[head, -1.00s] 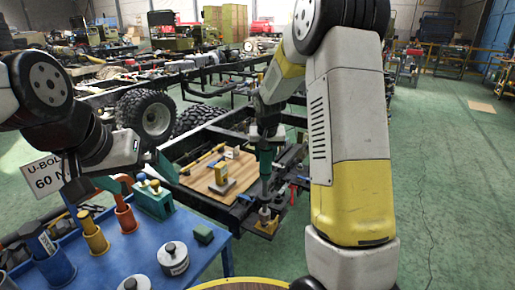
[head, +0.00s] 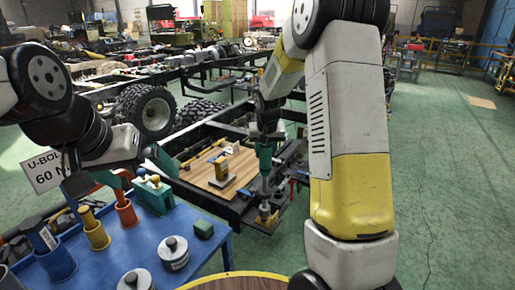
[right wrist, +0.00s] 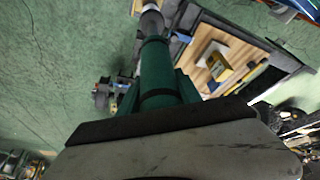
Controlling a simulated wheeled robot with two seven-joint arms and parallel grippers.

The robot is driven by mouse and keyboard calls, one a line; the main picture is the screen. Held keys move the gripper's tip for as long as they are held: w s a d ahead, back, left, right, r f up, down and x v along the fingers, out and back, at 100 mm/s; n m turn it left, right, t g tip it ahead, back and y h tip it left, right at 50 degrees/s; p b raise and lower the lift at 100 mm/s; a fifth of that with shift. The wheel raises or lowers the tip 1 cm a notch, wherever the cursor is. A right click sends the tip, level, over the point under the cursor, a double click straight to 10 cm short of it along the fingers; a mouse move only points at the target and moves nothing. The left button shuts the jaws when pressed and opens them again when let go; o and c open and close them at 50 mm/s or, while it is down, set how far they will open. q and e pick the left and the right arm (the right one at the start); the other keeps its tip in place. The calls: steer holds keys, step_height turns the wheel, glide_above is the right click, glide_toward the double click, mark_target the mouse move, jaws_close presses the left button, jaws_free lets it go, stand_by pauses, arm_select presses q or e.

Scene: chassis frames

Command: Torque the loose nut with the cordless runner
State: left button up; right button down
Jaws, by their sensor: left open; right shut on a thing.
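My right gripper (head: 266,128) is shut on the green cordless runner (head: 265,156), which hangs nearly upright with its nose down. Its nose is at or just above a bolt stack on a yellowish plate (head: 265,221) at the chassis frame's near corner; I cannot tell whether it touches. The loose nut is too small or hidden there. In the right wrist view the runner (right wrist: 158,75) stretches upward from the jaws, its tip near the top edge. My left gripper (head: 118,175) is open and empty above the blue table's back edge.
A sign (head: 45,171) reads "U-BOLT 60 N". A wooden board (head: 215,175) lies on the chassis frame. Green floor is free at right.

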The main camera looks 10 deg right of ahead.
steer(key=shift+f, duration=1.75)
stand_by(2.5)
steer(key=shift+f, duration=0.2)
stand_by(1.2)
steer(key=shift+r, duration=0.2)
steer(key=shift+r, duration=1.45)
steer(key=shift+r, duration=2.5)
